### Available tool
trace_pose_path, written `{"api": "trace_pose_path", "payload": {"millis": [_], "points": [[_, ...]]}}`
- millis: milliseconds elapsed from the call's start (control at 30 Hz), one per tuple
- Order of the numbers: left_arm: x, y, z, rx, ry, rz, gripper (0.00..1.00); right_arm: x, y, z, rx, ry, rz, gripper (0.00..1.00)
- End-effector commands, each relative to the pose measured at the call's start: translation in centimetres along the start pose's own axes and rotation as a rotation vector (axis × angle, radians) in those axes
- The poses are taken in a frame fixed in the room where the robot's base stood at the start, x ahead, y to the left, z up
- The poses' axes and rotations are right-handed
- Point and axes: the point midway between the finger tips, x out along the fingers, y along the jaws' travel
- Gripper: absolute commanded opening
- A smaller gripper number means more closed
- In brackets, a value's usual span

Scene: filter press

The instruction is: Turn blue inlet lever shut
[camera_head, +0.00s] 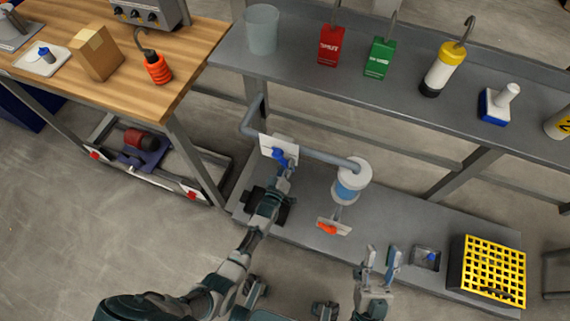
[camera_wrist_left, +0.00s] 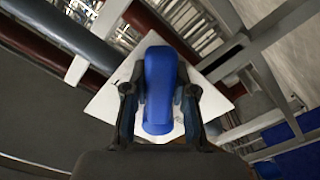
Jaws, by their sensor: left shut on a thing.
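The blue inlet lever (camera_head: 280,155) is on a white plate (camera_head: 268,149) at the grey pipe, low in the middle of the head view. My left gripper (camera_head: 285,168) is at the lever. In the left wrist view the blue lever (camera_wrist_left: 160,88) lies between the two fingers of my left gripper (camera_wrist_left: 158,100), which is shut on it. The white plate (camera_wrist_left: 112,98) shows behind it, turned like a diamond in that view. My right gripper (camera_head: 382,260) is open and empty, at the lower right of the head view, apart from the lever.
A filter housing (camera_head: 352,180) joins the grey pipe (camera_head: 318,155), with an orange lever (camera_head: 328,228) below it. A black bin with a yellow grid (camera_head: 492,270) stands at the right. The grey shelf (camera_head: 290,68) overhangs behind, and a wooden table (camera_head: 125,85) is at the left.

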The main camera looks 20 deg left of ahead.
Motion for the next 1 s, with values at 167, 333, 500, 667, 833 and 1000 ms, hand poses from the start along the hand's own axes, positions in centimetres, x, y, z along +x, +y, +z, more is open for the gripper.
{"api": "trace_pose_path", "payload": {"millis": [167,333,500,667,833,1000], "points": [[-0.13,0.28,0.21,-0.063,-0.005,-0.003,0.0,0.09,0.03,0.39,-0.002,-0.028,0.0,0.4],[-0.13,0.4,0.22,-0.089,-0.005,-0.003,0.0,0.17,0.1,0.75,-0.003,-0.043,0.0,0.4],[-0.14,0.41,0.22,-0.098,-0.005,-0.004,0.0,0.17,0.09,0.84,-0.003,-0.047,0.0,0.4],[-0.13,0.41,0.2,-0.099,-0.004,-0.004,0.0,0.16,0.09,0.84,-0.003,-0.047,0.0,0.4],[-0.12,0.43,0.18,-0.099,-0.004,-0.004,0.43,0.16,0.09,0.81,-0.003,-0.046,0.001,0.4],[-0.08,0.53,0.09,-0.096,-0.002,-0.001,0.52,0.17,0.09,0.77,-0.003,-0.045,0.001,0.4]]}}
